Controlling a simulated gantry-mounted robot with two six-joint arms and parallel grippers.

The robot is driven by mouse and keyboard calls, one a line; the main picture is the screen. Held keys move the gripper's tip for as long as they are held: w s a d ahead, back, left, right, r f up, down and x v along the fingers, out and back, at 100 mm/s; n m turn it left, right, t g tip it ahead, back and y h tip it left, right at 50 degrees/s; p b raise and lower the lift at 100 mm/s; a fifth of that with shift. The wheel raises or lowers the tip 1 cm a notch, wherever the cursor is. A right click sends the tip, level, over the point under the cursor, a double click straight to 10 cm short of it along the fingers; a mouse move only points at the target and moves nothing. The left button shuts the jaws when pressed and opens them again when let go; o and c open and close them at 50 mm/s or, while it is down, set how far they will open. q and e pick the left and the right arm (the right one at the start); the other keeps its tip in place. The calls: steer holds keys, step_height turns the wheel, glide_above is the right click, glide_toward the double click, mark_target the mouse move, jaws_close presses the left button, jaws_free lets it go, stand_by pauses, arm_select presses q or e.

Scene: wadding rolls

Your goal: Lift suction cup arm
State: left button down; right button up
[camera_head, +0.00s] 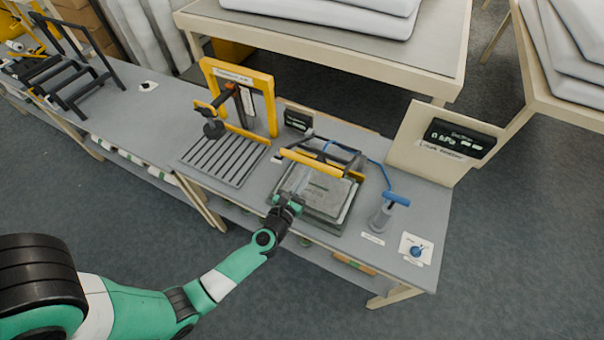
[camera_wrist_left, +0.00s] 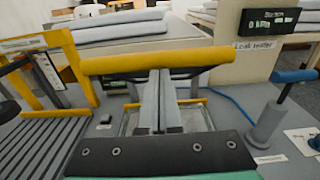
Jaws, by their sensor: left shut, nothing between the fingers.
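A yellow bar on dark side links (camera_head: 325,163) stands over a grey box with a clear top (camera_head: 317,187). My left gripper (camera_head: 293,197) is shut and empty at the near edge of this box. In the wrist view its fingers (camera_wrist_left: 160,76) point toward the yellow bar (camera_wrist_left: 190,58); contact cannot be told. My right gripper is not in view.
A blue-handled pump (camera_head: 383,213) stands right of the box, with a blue hose behind. A leak tester panel (camera_head: 461,140) rises at the back right. A small display (camera_head: 297,120) sits behind the box. A black rack (camera_head: 68,80) stands far left; bench between is mostly clear.

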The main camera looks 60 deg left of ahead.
mark_target(311, 162)
arm_select(q)
steer(key=w+r+p, duration=0.1)
steer(key=r, duration=0.1)
steer(key=w+a+r+p, duration=0.1)
steer(key=r+p, duration=0.1)
steer(key=w+a+r+p, duration=0.1)
steer(key=r+p, duration=0.1)
steer(key=shift+a, duration=0.15)
steer(key=w+a+r+p, duration=0.1)
steer(key=w+r+p, duration=0.1)
steer(key=w+a+r+p, duration=0.1)
steer(key=r, duration=0.1)
steer(key=shift+w+a, duration=0.3)
